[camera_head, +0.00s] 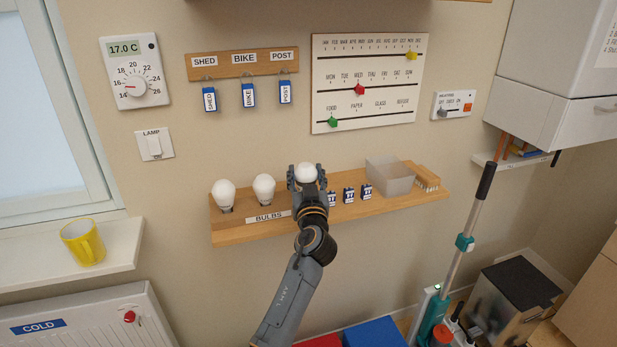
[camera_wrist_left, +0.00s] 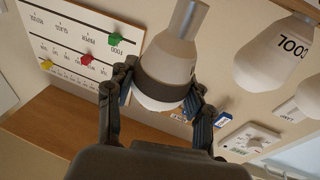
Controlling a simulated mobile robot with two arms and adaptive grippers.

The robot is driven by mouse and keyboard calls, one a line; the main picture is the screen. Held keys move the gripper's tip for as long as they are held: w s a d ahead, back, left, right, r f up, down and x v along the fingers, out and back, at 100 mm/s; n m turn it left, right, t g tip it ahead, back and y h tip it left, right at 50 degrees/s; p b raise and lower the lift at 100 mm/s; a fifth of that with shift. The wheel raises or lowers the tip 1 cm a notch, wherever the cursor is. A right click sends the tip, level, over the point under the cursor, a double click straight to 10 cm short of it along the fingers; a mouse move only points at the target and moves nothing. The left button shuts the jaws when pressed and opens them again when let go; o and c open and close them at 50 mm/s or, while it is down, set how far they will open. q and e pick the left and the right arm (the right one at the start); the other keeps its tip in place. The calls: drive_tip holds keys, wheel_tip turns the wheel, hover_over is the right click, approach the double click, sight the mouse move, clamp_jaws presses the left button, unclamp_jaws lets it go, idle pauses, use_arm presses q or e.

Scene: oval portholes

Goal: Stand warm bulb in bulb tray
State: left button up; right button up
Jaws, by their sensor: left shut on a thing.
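My left gripper (camera_head: 306,178) is shut on a white bulb (camera_head: 307,172) at the middle of the wooden shelf. In the left wrist view the held bulb (camera_wrist_left: 183,55) sits between the fingers, grey base at the picture's top. No lettering on it is readable. Two more white bulbs, the left one (camera_head: 224,194) and the right one (camera_head: 264,188), stand base down behind the BULBS label (camera_head: 266,217). In the wrist view a nearby bulb (camera_wrist_left: 272,58) reads COOL. A translucent open box (camera_head: 390,178) stands farther right; I cannot tell whether it is the bulb tray.
Small blue-and-white tags (camera_head: 349,195) stand on the wooden shelf (camera_head: 228,238) right of my gripper. A brush (camera_head: 427,178) lies at its right end. A wall board with sliders (camera_head: 368,82) and key hooks (camera_head: 243,62) are above. A mop handle (camera_head: 470,220) rises to the right.

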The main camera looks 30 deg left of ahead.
use_arm(q)
drive_tip(key=shift+w+a, duration=0.8)
drive_tip(key=shift+a, duration=0.2)
drive_tip(key=shift+w+a, duration=0.75)
drive_tip(key=shift+a, duration=0.1)
drive_tip(key=shift+f+b, duration=0.85)
drive_tip(key=shift+b, duration=0.25)
use_arm(e)
drive_tip(key=shift+d+f, duration=0.2)
drive_tip(key=shift+f, duration=0.35)
drive_tip(key=shift+d+f, duration=0.15)
drive_tip(key=shift+f, duration=0.35)
drive_tip(key=shift+a, duration=0.2)
drive_tip(key=shift+f, duration=0.3)
use_arm(q)
drive_tip(key=shift+b, duration=0.35)
use_arm(e)
drive_tip(key=shift+d+f, duration=0.1)
drive_tip(key=shift+d, duration=0.1)
use_arm(q)
drive_tip(key=shift+f+b, duration=1.15)
drive_tip(key=shift+b, duration=0.4)
use_arm(e)
drive_tip(key=shift+a+f, duration=0.15)
drive_tip(key=shift+f, duration=1.4)
